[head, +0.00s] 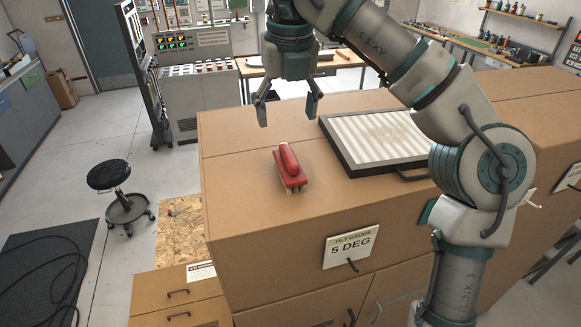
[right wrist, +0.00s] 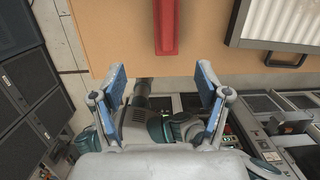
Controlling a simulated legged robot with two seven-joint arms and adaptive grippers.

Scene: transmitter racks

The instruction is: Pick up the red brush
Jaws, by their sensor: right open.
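The red brush (head: 290,168) lies on top of the brown cabinet (head: 245,160), with its red handle up and pale bristles below. In the right wrist view the brush (right wrist: 166,25) shows at the top, partly cut off by the frame edge, in line with the gap between the fingers. My right gripper (head: 288,108) is open and empty, pointing down above the cabinet top and beyond the brush in the head view. Its two fingers also show in the right wrist view (right wrist: 160,88), apart from the brush. My left gripper is not in view.
A framed, ribbed white panel (head: 375,140) with a dark handle lies on the cabinet to the right of the brush. A "5 DEG" sign (head: 350,246) is on the cabinet front. A black stool (head: 115,185) stands on the floor at left. The cabinet top left of the brush is clear.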

